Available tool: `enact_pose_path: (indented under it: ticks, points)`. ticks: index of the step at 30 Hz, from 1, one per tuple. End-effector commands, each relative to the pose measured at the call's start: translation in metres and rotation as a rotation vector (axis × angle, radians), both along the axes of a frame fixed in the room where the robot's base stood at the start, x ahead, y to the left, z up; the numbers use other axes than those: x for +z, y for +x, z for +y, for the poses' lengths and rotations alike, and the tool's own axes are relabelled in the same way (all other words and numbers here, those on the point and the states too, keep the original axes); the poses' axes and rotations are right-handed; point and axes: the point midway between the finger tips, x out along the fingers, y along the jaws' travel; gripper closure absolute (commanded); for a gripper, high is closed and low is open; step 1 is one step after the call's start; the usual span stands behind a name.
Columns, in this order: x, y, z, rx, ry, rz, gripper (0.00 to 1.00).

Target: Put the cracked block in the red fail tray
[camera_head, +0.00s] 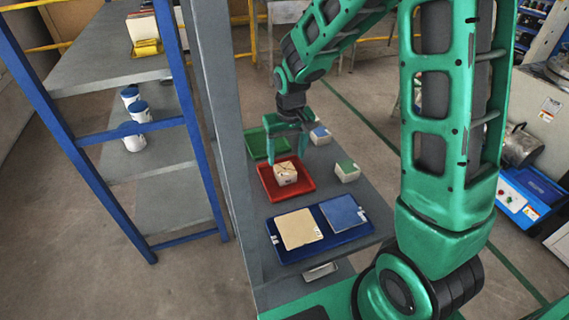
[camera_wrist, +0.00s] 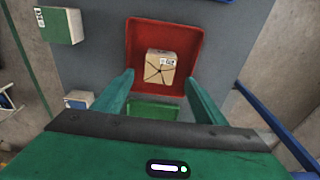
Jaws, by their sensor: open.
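The cracked block (camera_head: 286,173) is beige with dark crack lines and sits inside the red fail tray (camera_head: 305,186). In the wrist view the cracked block (camera_wrist: 160,67) shows its cracks and a small white label, with the red tray (camera_wrist: 190,35) around it. My gripper (camera_head: 290,155) is over the back part of the tray. In the wrist view my gripper (camera_wrist: 158,85) has its fingers wide apart with nothing between them, and the block lies beyond the fingertips.
A green tray (camera_head: 257,146) stands behind the red one. A blue tray (camera_head: 330,250) with a beige and a blue tile is in front. A grey post (camera_head: 225,120) rises at left.

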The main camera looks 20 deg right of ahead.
Motion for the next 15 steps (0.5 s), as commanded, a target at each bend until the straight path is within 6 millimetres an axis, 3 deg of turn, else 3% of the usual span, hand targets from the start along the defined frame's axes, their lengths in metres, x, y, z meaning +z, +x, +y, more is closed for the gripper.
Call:
enact_pose_path:
  ticks: [6,15]
  points:
    - [0.037,-0.003,0.0,0.0,0.0,-0.003,0.35]
    - [0.052,-0.006,0.0,0.0,0.0,0.0,0.35]
